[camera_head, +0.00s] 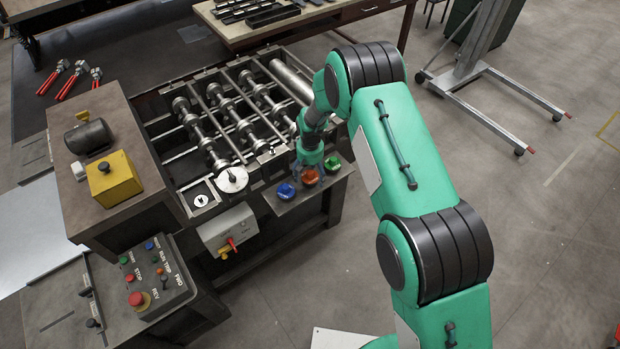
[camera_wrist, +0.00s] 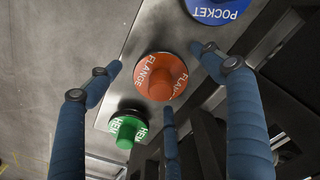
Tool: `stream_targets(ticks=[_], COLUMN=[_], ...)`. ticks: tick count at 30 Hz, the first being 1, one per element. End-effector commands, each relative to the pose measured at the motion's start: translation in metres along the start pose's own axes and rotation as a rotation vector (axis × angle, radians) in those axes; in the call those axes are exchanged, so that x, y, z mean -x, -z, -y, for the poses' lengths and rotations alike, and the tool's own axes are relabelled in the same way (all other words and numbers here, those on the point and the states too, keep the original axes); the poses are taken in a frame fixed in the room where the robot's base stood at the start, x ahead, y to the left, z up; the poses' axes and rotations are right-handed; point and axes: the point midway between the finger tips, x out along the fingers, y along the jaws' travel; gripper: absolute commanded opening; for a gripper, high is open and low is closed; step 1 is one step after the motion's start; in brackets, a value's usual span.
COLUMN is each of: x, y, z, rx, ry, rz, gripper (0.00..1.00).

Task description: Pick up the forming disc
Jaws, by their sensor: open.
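Three forming discs with knobs sit on a small metal shelf (camera_head: 272,207) at the front of the machine. The blue disc (camera_head: 285,191) is on the left, the orange disc (camera_head: 309,177) in the middle and the green disc (camera_head: 332,164) on the right. In the wrist view the orange disc (camera_wrist: 162,78) reads FLANGE, the blue disc (camera_wrist: 218,8) POCKET and the green disc (camera_wrist: 127,130) HEM. My gripper (camera_wrist: 157,72) is open and empty, its fingers spread around the orange disc in the view. Whether they touch it, I cannot tell.
The forming machine with shafts and rollers (camera_head: 235,115) lies behind the shelf. A grey box with a red handle (camera_head: 229,229) is mounted left of it. A control panel (camera_head: 150,280) and yellow block (camera_head: 113,180) stand further left.

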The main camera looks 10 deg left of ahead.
Motion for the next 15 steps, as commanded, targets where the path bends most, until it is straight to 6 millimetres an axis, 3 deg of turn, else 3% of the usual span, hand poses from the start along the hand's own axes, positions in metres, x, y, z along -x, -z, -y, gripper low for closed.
stream_targets(ticks=[7, 15], x=[0.0001, 0.0001], y=[0.0, -0.0001], z=[0.0, 0.0], rx=[0.0, 0.0], ry=[0.0, 0.0], rz=[0.0, 0.0], gripper=[0.8, 0.27])
